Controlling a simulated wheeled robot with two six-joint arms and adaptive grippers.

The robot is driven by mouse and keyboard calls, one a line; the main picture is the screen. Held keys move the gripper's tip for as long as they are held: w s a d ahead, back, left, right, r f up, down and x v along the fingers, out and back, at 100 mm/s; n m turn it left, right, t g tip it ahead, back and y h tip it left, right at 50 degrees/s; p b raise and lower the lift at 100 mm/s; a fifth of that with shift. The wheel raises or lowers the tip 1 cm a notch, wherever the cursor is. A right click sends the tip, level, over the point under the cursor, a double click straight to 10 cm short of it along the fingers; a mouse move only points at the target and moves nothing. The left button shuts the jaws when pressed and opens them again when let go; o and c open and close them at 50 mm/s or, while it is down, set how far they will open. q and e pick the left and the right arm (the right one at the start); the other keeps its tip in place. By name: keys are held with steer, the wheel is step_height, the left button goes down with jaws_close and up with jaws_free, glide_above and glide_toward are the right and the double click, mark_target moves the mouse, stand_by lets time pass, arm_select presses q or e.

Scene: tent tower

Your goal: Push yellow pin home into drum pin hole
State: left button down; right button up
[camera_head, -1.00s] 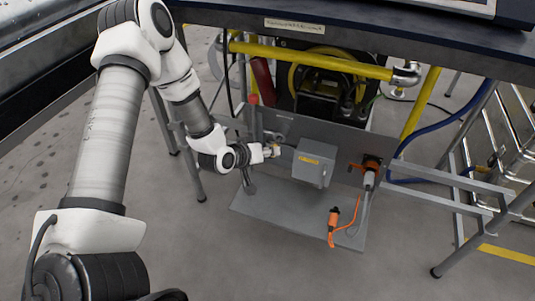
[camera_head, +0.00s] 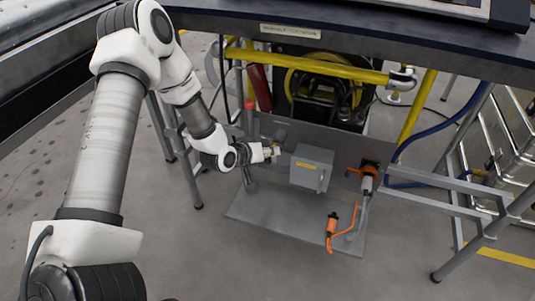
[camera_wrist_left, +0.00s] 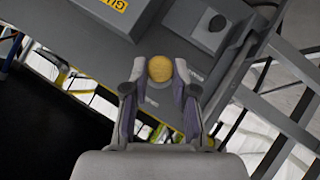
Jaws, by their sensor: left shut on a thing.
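A yellow pin with a round head (camera_wrist_left: 160,69) sits between the fingertips of my left gripper in the left wrist view. The left gripper (camera_wrist_left: 161,84) is shut on it. In the head view the left gripper (camera_head: 270,152) is close to the upright grey panel (camera_head: 340,157), just left of a grey box (camera_head: 312,167) with a yellow label. The pin's shaft and the pin hole are hidden. I cannot tell how deep the pin sits. A drum with yellow hose (camera_head: 318,85) stands behind the panel. My right gripper is not in view.
A red-topped grey post (camera_head: 250,120) stands close beside the left wrist. A yellow rail (camera_head: 310,66) runs above, under the dark tabletop (camera_head: 340,38). An orange-handled item (camera_head: 331,223) lies on the base plate (camera_head: 270,215). A blue hose (camera_head: 440,135) hangs at the right.

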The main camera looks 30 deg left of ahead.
arm_select(q)
steer(key=shift+w, duration=0.25)
steer(key=c, duration=0.9)
jaws_free()
steer(key=shift+a, duration=0.1)
steer(key=shift+o, duration=0.2)
steer(key=v, duration=1.2)
